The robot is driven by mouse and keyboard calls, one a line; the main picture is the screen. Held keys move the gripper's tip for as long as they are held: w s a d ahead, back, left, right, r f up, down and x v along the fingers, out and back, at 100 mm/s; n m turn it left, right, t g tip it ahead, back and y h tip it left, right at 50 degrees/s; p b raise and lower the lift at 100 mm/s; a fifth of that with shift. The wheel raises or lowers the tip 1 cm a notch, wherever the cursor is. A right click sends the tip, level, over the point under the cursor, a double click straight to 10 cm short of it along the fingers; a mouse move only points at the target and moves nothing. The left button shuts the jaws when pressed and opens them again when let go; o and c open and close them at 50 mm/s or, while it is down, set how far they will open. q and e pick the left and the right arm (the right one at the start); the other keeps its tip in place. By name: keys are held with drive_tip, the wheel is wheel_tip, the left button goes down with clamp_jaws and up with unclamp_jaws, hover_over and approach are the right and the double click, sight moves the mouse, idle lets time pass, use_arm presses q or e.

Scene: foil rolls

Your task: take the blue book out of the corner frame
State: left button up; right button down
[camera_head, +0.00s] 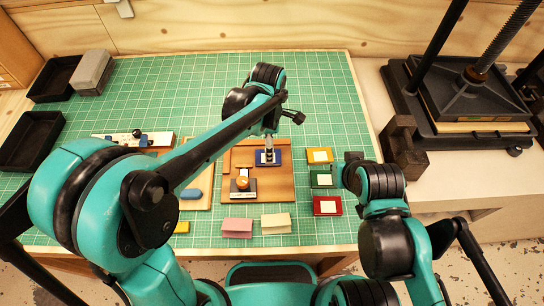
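The blue book (260,160) lies on a brown wooden board (283,185), which I take to be the corner frame, near the middle of the mat. The upper edge of the board and its corner are partly hidden by my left arm. My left gripper (268,149) points down right over the blue book; its fingertips look small and close together, and I cannot tell whether they touch or grip it. My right gripper (345,174) is at the right edge of the mat, beside the green book, mostly hidden by its own arm.
Yellow (320,155), green (321,179) and red (327,206) books lie in a column at right. A knobbed tool (243,184) sits on the board. Pink (237,228) and cream (276,224) blocks lie in front. A press (460,100) stands at right.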

sight(260, 154)
use_arm(q)
drive_tip(key=f, duration=0.2)
drive_tip(key=f+b, duration=0.1)
drive_tip(key=f, duration=0.1)
drive_tip(key=f+b, duration=0.1)
drive_tip(key=f, duration=0.1)
drive_tip(key=shift+w+a+f, duration=0.15)
drive_tip(key=shift+w+f, duration=0.05)
drive_tip(key=shift+w, duration=0.1)
drive_tip(key=shift+c, duration=1.2)
drive_tip(key=c, duration=1)
